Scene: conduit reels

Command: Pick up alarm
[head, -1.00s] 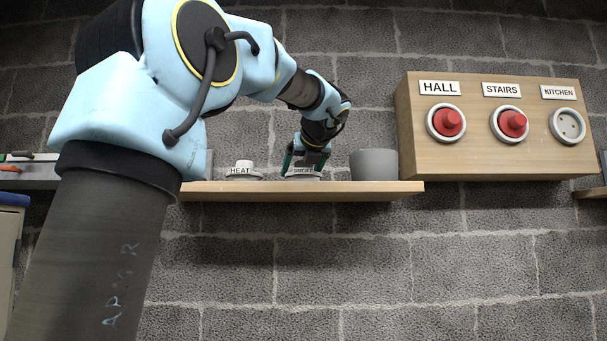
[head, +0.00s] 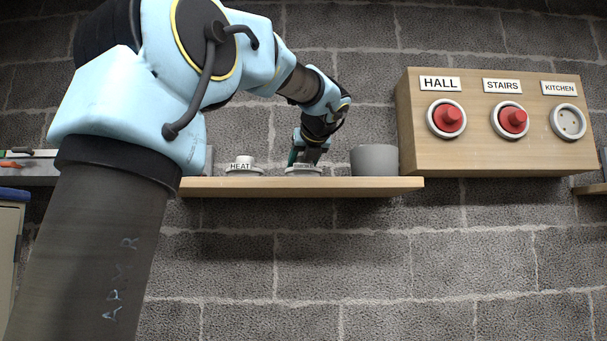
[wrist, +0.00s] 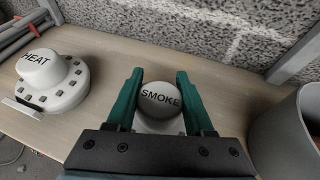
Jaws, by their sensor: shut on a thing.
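The smoke alarm, a white round piece lettered SMOKE (wrist: 160,100), sits on the wooden shelf (head: 370,186). My gripper (wrist: 160,82) has its green fingers on either side of it and is shut on it. In the head view my gripper (head: 306,160) reaches down to the shelf and partly hides the smoke alarm (head: 303,171). The heat alarm, white and lettered HEAT, stands to its left in the head view (head: 243,167) and in the wrist view (wrist: 52,80).
A grey pot (head: 375,161) stands close to the right of my gripper. A wooden panel (head: 480,155) on the wall holds red units under HALL (head: 447,119) and STAIRS (head: 511,121). The base under KITCHEN (head: 568,123) is bare.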

